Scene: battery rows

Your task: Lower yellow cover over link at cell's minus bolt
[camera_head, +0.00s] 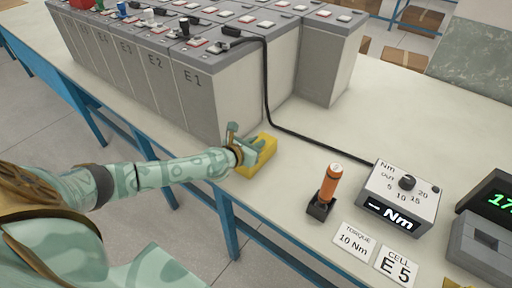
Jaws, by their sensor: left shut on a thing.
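My left gripper (243,150) is low at the table's front edge, by the foot of cell E1. It is shut on the yellow cover (262,158), which is at or just above the tabletop; I cannot tell whether it touches. The grey cells stand in rows at the back left, with E1 (193,85) nearest and E2 (155,65) beyond it. E5's label is too small to read surely. Small red and white squares and coloured caps sit on the cell tops. The link and minus bolt cannot be told apart at this size. My right gripper is not in view.
A black cable (268,92) runs from the cell tops to a torque meter (399,195). An orange-handled tool (329,185) stands in a black holder. Cards (396,266) read "CELL E5" and "TORQUE 10 Nm". A green-digit display (492,200) is at the right. The tabletop behind the meter is clear.

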